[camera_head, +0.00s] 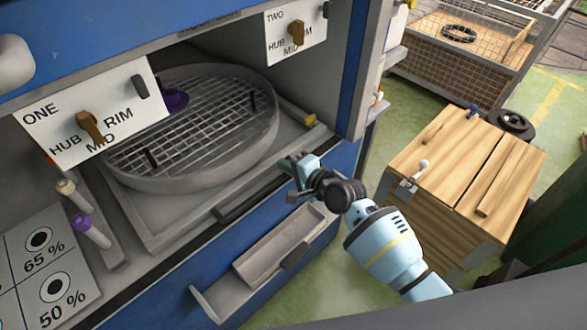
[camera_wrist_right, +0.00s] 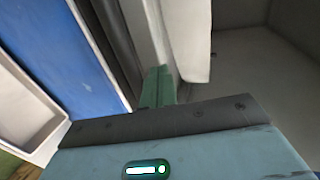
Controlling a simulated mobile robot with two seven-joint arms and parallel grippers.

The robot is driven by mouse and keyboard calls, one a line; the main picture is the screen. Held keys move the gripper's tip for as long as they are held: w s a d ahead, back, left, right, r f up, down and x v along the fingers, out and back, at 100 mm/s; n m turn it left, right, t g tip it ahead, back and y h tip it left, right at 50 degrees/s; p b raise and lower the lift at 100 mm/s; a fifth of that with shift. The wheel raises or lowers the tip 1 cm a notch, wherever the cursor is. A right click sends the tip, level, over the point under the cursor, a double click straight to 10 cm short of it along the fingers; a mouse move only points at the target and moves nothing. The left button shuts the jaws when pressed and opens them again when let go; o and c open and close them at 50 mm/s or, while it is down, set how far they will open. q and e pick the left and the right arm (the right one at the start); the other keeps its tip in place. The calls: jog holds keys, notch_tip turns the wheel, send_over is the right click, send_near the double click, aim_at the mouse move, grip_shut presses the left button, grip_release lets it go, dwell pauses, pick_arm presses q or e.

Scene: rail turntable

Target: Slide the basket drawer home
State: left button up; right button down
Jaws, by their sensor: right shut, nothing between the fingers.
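The basket drawer (camera_head: 162,236) is a grey sliding tray in the blue cabinet, with a dark handle (camera_head: 262,196) along its front. A round grey wire-mesh basket (camera_head: 180,183) sits on it. The drawer's front edge stands at the cabinet opening; how far out it is, I cannot tell exactly. My right gripper (camera_head: 297,166) is shut and empty at the right end of the drawer front, right of the handle. In the right wrist view its green fingertips (camera_wrist_right: 158,86) are together beside a pale grey edge; whether they touch it is unclear. My left gripper is out of view.
Below, a small open tray (camera_head: 280,246) juts from the blue front. Signs ONE (camera_head: 95,112) and TWO (camera_head: 296,30) carry lever knobs above. A wooden crate (camera_head: 455,170) stands at right on green floor.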

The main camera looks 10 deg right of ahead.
aim_at(274, 158)
jog(key=shift+w+a, duration=0.1)
dwell(0.3)
jog(key=w+a, duration=0.1)
jog(key=w+a+b, duration=0.1)
jog(key=w, duration=0.1)
jog(key=shift+w+a+f, duration=0.1)
jog(key=shift+w+a, duration=0.1)
jog(key=shift+a, duration=0.05)
jog(key=shift+w+a, duration=0.15)
jog(key=shift+w, duration=0.05)
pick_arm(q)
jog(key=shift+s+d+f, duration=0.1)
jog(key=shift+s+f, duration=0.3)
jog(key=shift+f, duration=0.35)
pick_arm(e)
jog(key=shift+r, duration=0.25)
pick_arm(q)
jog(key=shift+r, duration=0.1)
pick_arm(e)
jog(key=shift+r, duration=0.15)
